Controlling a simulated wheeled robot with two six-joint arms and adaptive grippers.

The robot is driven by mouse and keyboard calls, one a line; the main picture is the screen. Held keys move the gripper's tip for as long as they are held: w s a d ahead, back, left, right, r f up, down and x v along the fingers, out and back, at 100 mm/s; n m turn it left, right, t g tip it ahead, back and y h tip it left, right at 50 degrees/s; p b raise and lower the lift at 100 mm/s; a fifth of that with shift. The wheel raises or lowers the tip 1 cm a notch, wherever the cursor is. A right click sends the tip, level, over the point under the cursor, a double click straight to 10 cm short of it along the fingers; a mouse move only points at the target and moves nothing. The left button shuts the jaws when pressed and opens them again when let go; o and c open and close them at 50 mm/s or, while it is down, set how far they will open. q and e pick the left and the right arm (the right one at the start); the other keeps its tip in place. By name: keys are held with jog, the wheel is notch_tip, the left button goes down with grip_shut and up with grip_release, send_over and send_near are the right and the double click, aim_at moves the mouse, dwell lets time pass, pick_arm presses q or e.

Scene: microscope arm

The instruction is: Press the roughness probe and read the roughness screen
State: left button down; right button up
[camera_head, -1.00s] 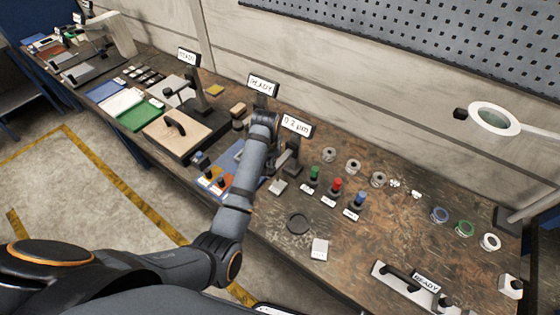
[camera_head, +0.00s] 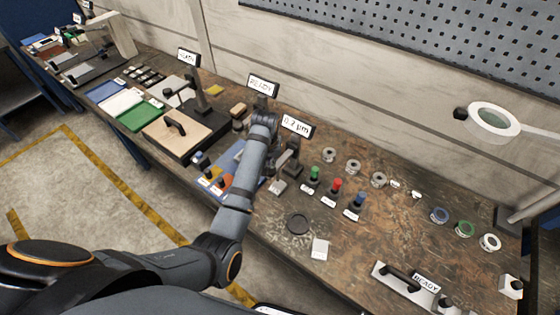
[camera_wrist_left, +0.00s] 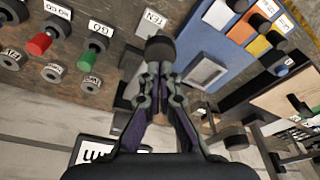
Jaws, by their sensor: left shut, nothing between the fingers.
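The roughness screen (camera_head: 297,125) stands at the back of the bench. It shows a value in µm that looks like 0.2, though the last digit is not sharp. Part of it shows upside down in the left wrist view (camera_wrist_left: 100,152). In the left wrist view my left gripper (camera_wrist_left: 160,70) is shut and empty, pointing down. Its fingertips are at a dark round knob (camera_wrist_left: 160,46), which looks like the probe's; contact cannot be told. My right gripper is out of view.
Green, red and blue knobs (camera_head: 337,187) with labels stand right of the probe. A blue mat (camera_head: 213,180) lies to the left. A ring lamp (camera_head: 494,120) overhangs the right.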

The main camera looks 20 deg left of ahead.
aim_at(270, 170)
pick_arm(q)
jog(key=shift+f, duration=0.1)
jog(key=shift+s+f+b, duration=0.1)
jog(key=shift+f+b, duration=1)
jog(key=shift+f, duration=2.05)
jog(key=shift+s, duration=0.15)
jog(key=shift+f, duration=0.2)
jog(key=shift+r, duration=0.1)
notch_tip(270, 170, up, 3)
jog(key=p, duration=0.3)
jog(key=shift+r, duration=0.15)
jog(key=shift+w+r, duration=0.15)
jog(key=shift+r, duration=0.7)
jog(key=shift+w+r, duration=0.1)
jog(key=shift+r, duration=0.8)
